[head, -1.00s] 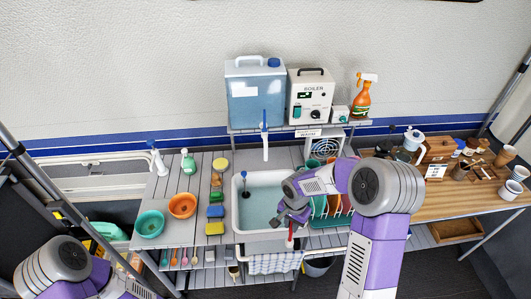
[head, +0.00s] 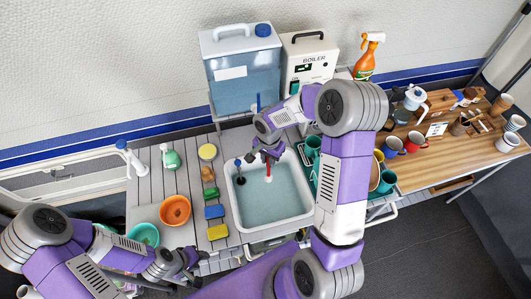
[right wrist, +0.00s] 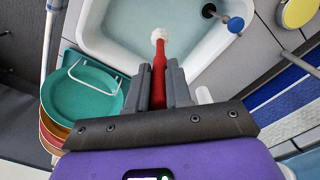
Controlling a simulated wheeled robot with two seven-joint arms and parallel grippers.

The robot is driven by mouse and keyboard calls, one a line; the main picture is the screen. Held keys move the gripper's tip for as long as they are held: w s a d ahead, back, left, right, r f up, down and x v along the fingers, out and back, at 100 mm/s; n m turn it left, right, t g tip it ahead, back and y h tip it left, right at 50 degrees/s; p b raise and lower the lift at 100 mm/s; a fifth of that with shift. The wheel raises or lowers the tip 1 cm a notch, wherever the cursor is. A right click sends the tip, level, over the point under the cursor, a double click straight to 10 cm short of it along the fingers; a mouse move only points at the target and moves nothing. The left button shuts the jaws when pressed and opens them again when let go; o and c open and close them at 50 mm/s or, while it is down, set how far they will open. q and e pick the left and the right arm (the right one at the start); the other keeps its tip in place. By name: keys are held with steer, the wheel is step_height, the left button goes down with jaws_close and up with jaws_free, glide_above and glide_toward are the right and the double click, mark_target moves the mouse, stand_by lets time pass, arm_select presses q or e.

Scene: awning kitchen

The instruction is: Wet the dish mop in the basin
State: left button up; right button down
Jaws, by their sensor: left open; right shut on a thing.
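The dish mop (right wrist: 158,82) has a red handle and a white head. My right gripper (right wrist: 157,73) is shut on its handle. In the head view, the mop (head: 268,171) hangs below my right gripper (head: 267,156), over the back part of the white basin (head: 309,206). The basin holds clear bluish water; its rim also shows in the right wrist view (right wrist: 95,35). I cannot tell whether the mop head touches the water. My left gripper (head: 193,264) is open and empty, low in front of the counter, left of the basin.
A rack with plates (right wrist: 90,90) is on the right. The water container (head: 243,75) and boiler (head: 308,65) stand behind.

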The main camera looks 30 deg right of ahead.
steer(key=b, duration=0.2)
glide_above(268, 175)
step_height(268, 175, down, 4)
steer(key=shift+w+d+f, duration=0.1)
steer(key=shift+w+d, duration=0.05)
step_height(268, 175, down, 8)
steer(key=b, duration=0.8)
steer(key=shift+f, duration=0.25)
steer(key=shift+r, duration=0.15)
steer(key=shift+r+p, duration=3.3)
steer(key=shift+r, duration=2.2)
steer(key=shift+r+p, duration=1.25)
steer(key=shift+r, duration=0.75)
steer(key=shift+f, duration=0.1)
